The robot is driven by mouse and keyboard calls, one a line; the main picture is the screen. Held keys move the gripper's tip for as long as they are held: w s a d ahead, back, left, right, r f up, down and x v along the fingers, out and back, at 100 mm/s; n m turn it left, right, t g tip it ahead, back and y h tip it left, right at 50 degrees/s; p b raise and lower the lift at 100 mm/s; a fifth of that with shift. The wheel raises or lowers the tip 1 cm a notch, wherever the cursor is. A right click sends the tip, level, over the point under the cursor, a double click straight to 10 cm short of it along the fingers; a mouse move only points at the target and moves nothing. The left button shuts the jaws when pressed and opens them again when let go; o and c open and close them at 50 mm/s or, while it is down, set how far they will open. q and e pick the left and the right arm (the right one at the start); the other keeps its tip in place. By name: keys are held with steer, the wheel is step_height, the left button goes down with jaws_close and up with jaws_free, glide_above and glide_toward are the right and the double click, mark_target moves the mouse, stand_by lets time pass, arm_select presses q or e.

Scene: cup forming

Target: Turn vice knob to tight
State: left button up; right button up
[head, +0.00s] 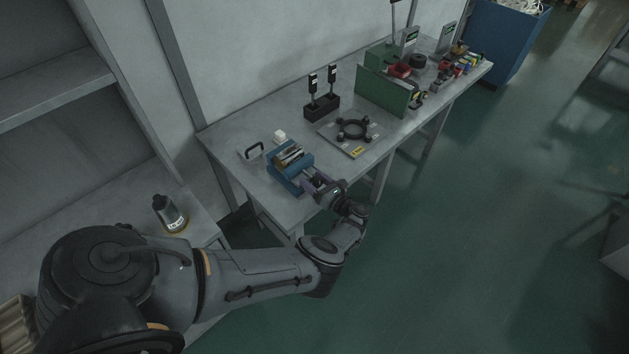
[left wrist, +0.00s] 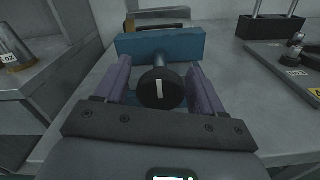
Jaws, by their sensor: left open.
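The blue vice (head: 289,167) sits on the grey bench near its left end, and its blue jaw (left wrist: 185,44) shows in the left wrist view. Its round black knob (left wrist: 160,89) carries a white line that stands nearly upright. My left gripper (head: 316,183) is at the front of the vice. In the left wrist view the purple fingers of my left gripper (left wrist: 161,88) are open on either side of the knob, with a visible gap on each side. The knob is largely hidden in the head view. My right gripper is not in view.
A green panel (head: 382,92) is farther back. A white block (head: 280,135) and a black handle (head: 252,150) lie behind the vice.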

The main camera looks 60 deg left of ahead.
arm_select(q)
steer(key=shift+c, duration=0.3)
steer(key=c, duration=0.9)
steer(key=shift+c, duration=0.2)
steer(key=shift+m, duration=0.3)
